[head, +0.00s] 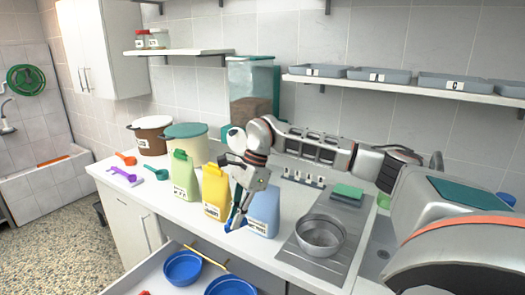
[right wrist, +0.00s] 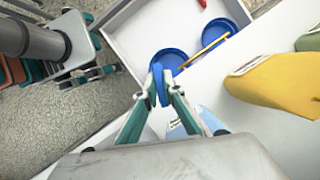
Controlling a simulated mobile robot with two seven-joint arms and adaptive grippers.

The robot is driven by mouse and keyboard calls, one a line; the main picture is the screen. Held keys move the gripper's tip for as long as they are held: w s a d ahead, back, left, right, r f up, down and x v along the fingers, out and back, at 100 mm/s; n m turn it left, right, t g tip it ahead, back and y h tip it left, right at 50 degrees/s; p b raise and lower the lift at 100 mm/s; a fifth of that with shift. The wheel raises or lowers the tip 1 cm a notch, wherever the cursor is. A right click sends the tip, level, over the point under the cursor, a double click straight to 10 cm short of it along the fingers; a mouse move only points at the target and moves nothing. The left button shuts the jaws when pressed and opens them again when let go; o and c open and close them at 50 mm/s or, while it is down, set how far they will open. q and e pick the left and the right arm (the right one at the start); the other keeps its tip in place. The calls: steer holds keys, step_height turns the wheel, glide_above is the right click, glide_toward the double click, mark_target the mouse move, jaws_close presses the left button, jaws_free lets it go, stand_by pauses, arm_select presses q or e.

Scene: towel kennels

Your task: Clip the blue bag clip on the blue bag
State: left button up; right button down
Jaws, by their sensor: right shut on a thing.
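The blue bag (head: 264,210) stands upright on the white counter, to the right of the yellow bag; part of it also shows in the right wrist view (right wrist: 211,121), beside the fingers. My right gripper (head: 232,220) points down in front of the blue bag's left side. It is shut on the blue bag clip (right wrist: 160,84), which sits between the fingertips and shows as a small blue piece in the head view (head: 229,226). The clip appears apart from the bag's top. My left gripper is in neither view.
A yellow bag (head: 215,192) and a green bag (head: 183,176) stand to the left. A metal bowl (head: 320,236) sits on the right. Below, an open drawer (head: 150,281) holds blue bowls (head: 183,268). Scoops (head: 126,158) lie at the counter's left end.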

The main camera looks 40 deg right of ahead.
steer(key=shift+w+d+r+m+t+h+p, duration=0.35)
steer(key=shift+d+r+m+t+h+p, duration=0.25)
steer(key=shift+d+r+m, duration=1.55)
steer(key=shift+w+d+r+m+t+h+p, duration=0.45)
steer(key=shift+d+r+m+t, duration=0.15)
steer(key=shift+d+r+m, duration=1.55)
steer(key=shift+w+d+r+m+t+h+p, duration=0.3)
steer(key=shift+d+r+m+t+h+p, duration=0.3)
steer(key=shift+d+r+m, duration=1.5)
steer(key=shift+a+f+b, duration=0.25)
steer(key=shift+f+b, duration=0.1)
steer(key=shift+f, duration=1.05)
